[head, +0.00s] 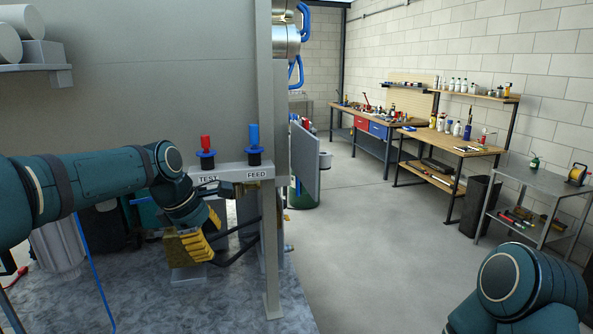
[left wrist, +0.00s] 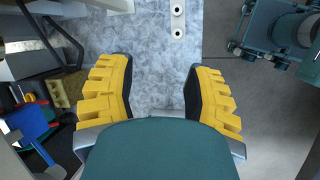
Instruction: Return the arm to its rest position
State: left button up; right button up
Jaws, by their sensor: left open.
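My left arm reaches in from the left in the head view. My left gripper (head: 214,232) is low in front of the grey panel, below the TEST and FEED ports. Its yellow-padded fingers are spread wide in the left wrist view (left wrist: 157,65), with only speckled floor visible between them, and it holds nothing. A red-topped fitting (head: 205,145) stands upright over the TEST label. A blue-topped fitting (head: 254,138) stands upright over the FEED label. Part of my right arm shows at the lower right of the head view; its gripper is out of view.
A grey upright post (head: 267,285) stands just right of the left gripper. Dark hoses (head: 238,250) run close beside it. Benches (head: 455,146) and a metal cart (head: 548,190) line the right wall. Open grey floor (head: 375,240) lies between.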

pick_arm(q)
jog(key=s+d+f+m+b, duration=0.1)
jog(key=d+f+m, duration=0.15)
jog(key=f, duration=0.95)
jog(key=s+d+f+m+b, duration=0.15)
jog(key=f+m, duration=0.25)
jog(key=f, duration=0.9)
jog(key=s+d+f+m, duration=0.2)
jog(key=s+f+m, duration=0.3)
jog(key=s+f, duration=0.4)
jog(key=s+d+f+m+b, duration=0.1)
jog(key=s+f+m, duration=0.3)
jog(key=s+f, duration=0.6)
notch_tip(320, 180, down, 2)
jog(key=shift+s+d+f+m+g+h, duration=0.2)
jog(key=shift+s+d+m+g+h, duration=0.1)
jog(key=shift+d+m+g, duration=0.1)
pick_arm(e)
notch_tip(320, 180, down, 5)
jog(key=shift+s+a+r, duration=0.1)
jog(key=shift+s, duration=0.05)
pick_arm(q)
jog(key=shift+c, duration=0.4)
pick_arm(e)
jog(key=shift+c, duration=0.7)
